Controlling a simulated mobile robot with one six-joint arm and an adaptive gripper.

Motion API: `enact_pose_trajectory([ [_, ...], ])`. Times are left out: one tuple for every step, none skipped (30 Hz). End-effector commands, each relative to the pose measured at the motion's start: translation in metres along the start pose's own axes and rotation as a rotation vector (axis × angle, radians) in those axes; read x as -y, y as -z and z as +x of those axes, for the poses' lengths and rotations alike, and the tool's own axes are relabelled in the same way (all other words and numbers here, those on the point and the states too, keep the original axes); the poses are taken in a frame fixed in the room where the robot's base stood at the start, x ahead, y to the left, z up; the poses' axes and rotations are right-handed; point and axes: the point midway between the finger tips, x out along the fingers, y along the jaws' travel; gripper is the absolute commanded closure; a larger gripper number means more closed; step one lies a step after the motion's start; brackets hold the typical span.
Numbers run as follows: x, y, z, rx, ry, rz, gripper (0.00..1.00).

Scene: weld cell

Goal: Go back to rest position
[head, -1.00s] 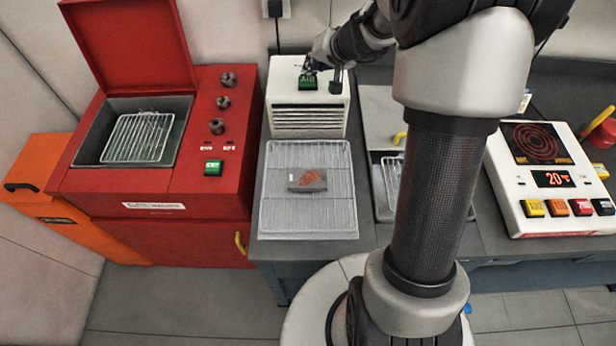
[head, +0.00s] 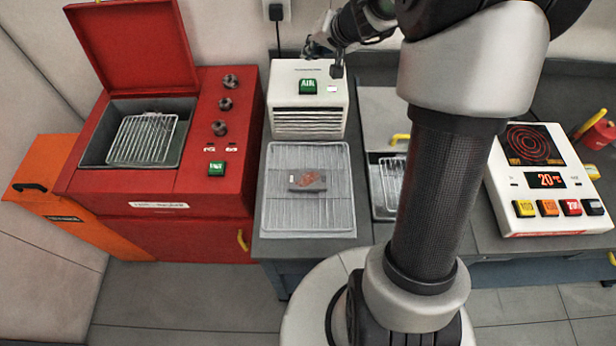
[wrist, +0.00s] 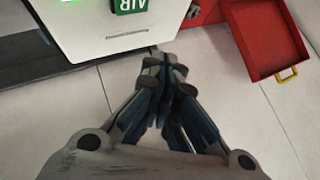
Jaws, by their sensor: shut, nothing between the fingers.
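My gripper (head: 318,48) is at the top middle of the head view, above and behind the white box with the green AIR button (head: 308,86). In the wrist view my gripper (wrist: 165,65) is shut with its fingertips together and nothing between them. The white box also shows in the wrist view (wrist: 85,22), with its green button (wrist: 130,5) at the top edge. The gripper is apart from the button in the head view.
A wire rack tray (head: 285,215) holds a small grey part with an orange patch (head: 307,180). A red machine (head: 190,185) with its lid open stands left. A hotplate (head: 500,185) reading 20 °C stands right. A sunken tray (head: 378,205) is partly behind my arm.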

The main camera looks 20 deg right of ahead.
Motion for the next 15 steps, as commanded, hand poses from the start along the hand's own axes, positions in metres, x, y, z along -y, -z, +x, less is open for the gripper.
enact_pose_trajectory([
  [-0.0002,-0.0003,0.0003,0.000,0.000,0.000,1.00],
  [-0.0003,-0.0004,0.0004,0.000,0.000,0.000,1.00],
  [-0.0003,-0.0004,0.0005,0.000,0.000,0.000,1.00],
  [-0.0003,-0.0004,0.0005,0.000,0.000,0.000,1.00],
  [-0.0003,-0.0004,0.0005,0.000,0.000,0.000,1.00],
  [-0.0004,-0.0005,0.0005,0.000,0.000,0.000,1.00],
  [-0.0004,-0.0005,0.0005,0.000,0.000,0.000,1.00],
  [-0.0004,-0.0005,0.0005,0.000,0.000,0.000,1.00],
  [-0.0003,-0.0005,0.0005,0.000,0.000,0.000,1.00],
  [-0.0003,-0.0005,0.0005,0.000,0.000,0.000,1.00],
  [-0.0003,-0.0005,0.0005,0.000,0.000,0.000,1.00],
  [-0.0003,-0.0005,0.0005,0.000,0.000,0.000,1.00],
  [0.0001,-0.0007,0.0002,0.001,0.001,-0.001,1.00],
  [0.0013,-0.0013,-0.0007,0.002,0.002,-0.003,1.00],
  [0.0046,-0.0030,-0.0030,0.005,0.005,-0.008,1.00],
])
